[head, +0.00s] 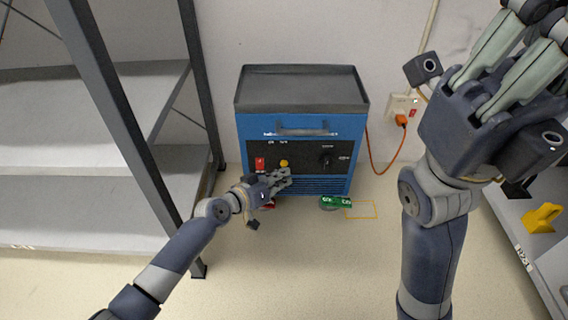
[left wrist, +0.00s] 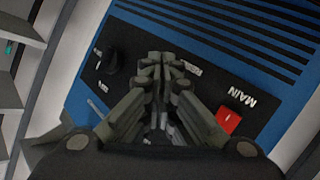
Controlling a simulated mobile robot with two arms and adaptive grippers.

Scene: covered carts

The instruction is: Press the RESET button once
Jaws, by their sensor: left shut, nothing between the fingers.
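The blue cart (head: 297,125) stands against the wall with a black control panel (head: 303,157) on its front. A small yellow button (head: 284,163) shows on the panel, between the red MAIN switch (head: 260,163) and a black knob (head: 325,161). My left gripper (head: 287,178) is shut and empty, just in front of and below the yellow button in the head view. Contact cannot be told. My right gripper (head: 515,45) is raised at the upper right, its fingertips cut off.
A grey shelf rack (head: 90,115) stands on the left, its post near my left arm. An orange cord (head: 383,168) runs to a wall outlet (head: 403,108). A green object (head: 336,202) lies on the floor by the cart. Another shelf with a yellow item (head: 541,218) is at right.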

